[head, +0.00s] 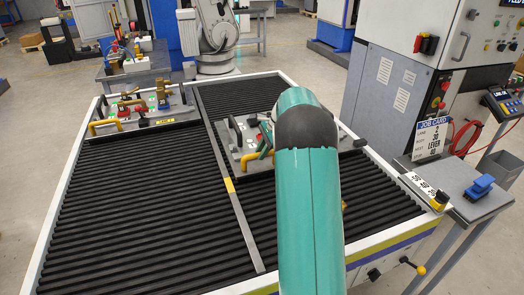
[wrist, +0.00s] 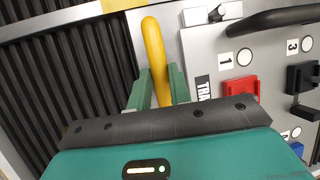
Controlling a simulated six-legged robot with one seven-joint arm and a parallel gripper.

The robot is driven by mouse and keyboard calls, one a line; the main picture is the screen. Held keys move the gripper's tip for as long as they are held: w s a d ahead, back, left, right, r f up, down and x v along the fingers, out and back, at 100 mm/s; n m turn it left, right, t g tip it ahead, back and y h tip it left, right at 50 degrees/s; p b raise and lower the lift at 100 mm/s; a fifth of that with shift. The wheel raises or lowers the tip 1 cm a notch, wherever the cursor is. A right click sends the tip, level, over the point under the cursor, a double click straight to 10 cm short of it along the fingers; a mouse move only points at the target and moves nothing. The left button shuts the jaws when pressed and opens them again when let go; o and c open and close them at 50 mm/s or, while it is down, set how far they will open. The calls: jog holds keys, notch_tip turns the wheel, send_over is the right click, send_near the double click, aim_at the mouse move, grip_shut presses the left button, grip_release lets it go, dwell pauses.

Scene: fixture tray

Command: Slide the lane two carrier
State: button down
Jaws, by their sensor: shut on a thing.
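The right lane's grey carrier (head: 238,137) sits on black rollers, partly hidden behind my green arm in the head view. In the wrist view its grey plate (wrist: 215,60) shows a red block, dark blocks, a black handle and numbered round marks. A yellow bar handle (wrist: 153,45) stands at its edge. My gripper (wrist: 162,90) has its green fingers on either side of this handle and is shut on it.
A grey divider (head: 222,165) with a yellow mark separates the lanes. Rollers in front of both carriers are bare. A numbered scale (head: 420,185) lies at the right rim, near a job card (head: 430,138) and a blue object (head: 479,187) on a side shelf.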

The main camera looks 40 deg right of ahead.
jog(key=c, duration=1.3)
grip_release()
jog(key=v, duration=1.4)
